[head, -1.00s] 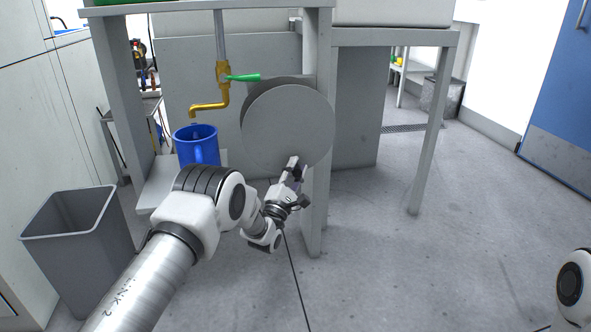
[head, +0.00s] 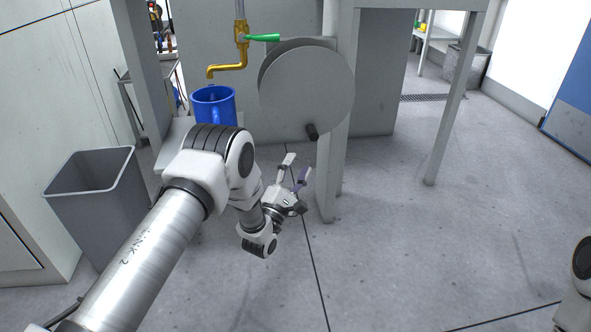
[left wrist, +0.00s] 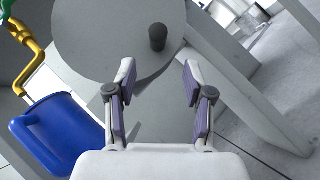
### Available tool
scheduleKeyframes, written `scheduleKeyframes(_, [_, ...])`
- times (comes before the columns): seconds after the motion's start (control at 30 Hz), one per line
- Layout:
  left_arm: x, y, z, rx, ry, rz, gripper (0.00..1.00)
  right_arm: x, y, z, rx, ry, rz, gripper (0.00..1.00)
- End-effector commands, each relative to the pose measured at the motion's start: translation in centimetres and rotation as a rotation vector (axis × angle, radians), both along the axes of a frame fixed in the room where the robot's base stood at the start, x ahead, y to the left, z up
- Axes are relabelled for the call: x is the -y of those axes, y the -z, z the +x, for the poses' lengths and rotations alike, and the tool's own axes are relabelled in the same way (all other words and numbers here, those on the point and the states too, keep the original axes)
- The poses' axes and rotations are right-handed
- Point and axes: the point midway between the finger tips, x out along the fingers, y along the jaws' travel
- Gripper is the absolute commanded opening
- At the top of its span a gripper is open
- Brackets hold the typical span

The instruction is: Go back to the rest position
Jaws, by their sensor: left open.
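My left gripper (head: 296,171) is open and empty in the head view, below the grey disc (head: 308,92) and apart from it. The disc has a short dark handle (head: 312,132) near its lower rim. In the left wrist view the open fingers (left wrist: 159,85) point toward the disc (left wrist: 105,35), with its handle (left wrist: 157,37) ahead of and above the gap between them. No thing lies between the fingers. Part of my right arm (head: 580,270) shows at the right edge of the head view, but its gripper is out of frame.
A blue mug (head: 214,107) stands under a brass tap (head: 238,50) with a green lever (head: 264,38), close to my left arm. A grey bin (head: 95,205) stands on the left. A grey stand leg (head: 333,160) is just right of my gripper. The floor at right is clear.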

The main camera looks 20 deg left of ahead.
Motion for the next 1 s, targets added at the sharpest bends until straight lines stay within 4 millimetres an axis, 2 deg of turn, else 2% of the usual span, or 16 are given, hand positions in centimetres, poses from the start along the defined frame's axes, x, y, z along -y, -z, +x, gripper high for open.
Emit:
scheduleKeyframes(0.13, [-0.1,0.4,-0.8,0.000,0.000,0.000,0.52,0.0,0.0,0.0,0.000,0.000,0.000,0.40])
scheduleKeyframes(0.5, [-0.1,0.4,-0.8,0.001,0.000,0.000,0.52,0.0,0.0,0.0,0.000,0.000,0.000,0.40])
scheduleKeyframes(0.57, [-0.1,0.0,-0.8,-0.001,0.000,0.000,0.52,0.0,-0.5,0.0,0.000,0.000,0.000,0.40])
scheduleKeyframes(0.67, [0.7,-1.3,-1.3,-0.029,0.012,0.000,0.52,0.0,-2.8,-0.1,-0.001,0.000,0.000,0.40])
scheduleKeyframes(0.7, [1.2,-0.6,-2.7,-0.102,0.015,-0.004,0.52,0.0,-4.2,-0.1,-0.001,-0.001,0.000,0.40])
scheduleKeyframes(0.77, [1.9,2.6,-5.0,-0.284,-0.005,0.036,0.52,0.0,-5.4,0.0,-0.001,-0.001,0.000,0.40])
scheduleKeyframes(0.8, [2.2,5.2,-6.8,-0.416,-0.031,0.125,0.52,0.0,-5.9,0.0,-0.001,-0.002,0.000,0.40])
scheduleKeyframes(0.87, [2.5,8.9,-10.3,-0.617,-0.054,0.304,0.52,0.0,-6.7,-0.1,-0.002,-0.003,0.000,0.40])
scheduleKeyframes(0.9, [2.6,11.2,-13.0,-0.747,-0.051,0.442,0.52,0.0,-7.1,-0.1,-0.003,-0.003,0.000,0.40])
scheduleKeyframes(0.97, [2.7,14.2,-17.5,-0.923,-0.008,0.664,0.52,0.0,-7.6,-0.1,-0.003,-0.004,0.000,0.40])
scheduleKeyframes(1.0, [2.7,15.9,-20.7,-1.025,0.043,0.817,0.52,0.0,-7.8,-0.1,-0.004,-0.004,0.000,0.40])
